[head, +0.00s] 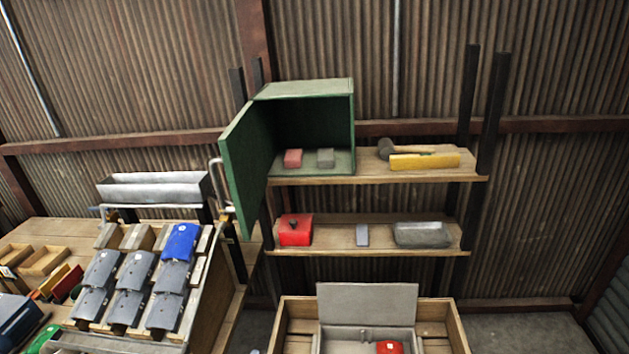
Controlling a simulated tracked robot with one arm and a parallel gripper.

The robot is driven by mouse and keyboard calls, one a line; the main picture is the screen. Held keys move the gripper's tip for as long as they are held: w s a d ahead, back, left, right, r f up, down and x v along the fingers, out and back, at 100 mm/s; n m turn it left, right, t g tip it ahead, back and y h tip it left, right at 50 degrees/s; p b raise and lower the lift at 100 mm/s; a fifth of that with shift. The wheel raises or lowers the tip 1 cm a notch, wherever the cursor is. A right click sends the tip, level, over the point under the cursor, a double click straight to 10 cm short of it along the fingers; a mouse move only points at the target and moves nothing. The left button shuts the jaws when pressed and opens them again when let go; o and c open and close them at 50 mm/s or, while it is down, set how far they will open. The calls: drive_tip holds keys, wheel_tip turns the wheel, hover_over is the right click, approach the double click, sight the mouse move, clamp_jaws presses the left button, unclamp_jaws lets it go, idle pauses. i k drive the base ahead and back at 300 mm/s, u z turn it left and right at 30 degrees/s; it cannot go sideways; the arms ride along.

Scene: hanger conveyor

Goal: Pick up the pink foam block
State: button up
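A small pinkish-red block (293,158), which looks like the pink foam block, sits inside the green cabinet (304,90) on the upper shelf. It is at the left of the cabinet floor, with a grey block (325,157) beside it on the right, a small gap apart. The cabinet's green door (243,165) stands open, swung out to the left. My gripper is not visible in the head view.
The upper shelf (370,170) also holds a yellow object (424,160) and a dark mallet-like tool. A slanted rack of grey bags (130,270) stands left; a wooden crate (440,312) is in front.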

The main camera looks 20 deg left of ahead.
sight(293, 159)
drive_tip(key=z, duration=1.65)
drive_tip(key=k, duration=1.85)
drive_tip(key=u, duration=1.7)
drive_tip(key=i, duration=1.05)
drive_tip(key=z, duration=0.05)
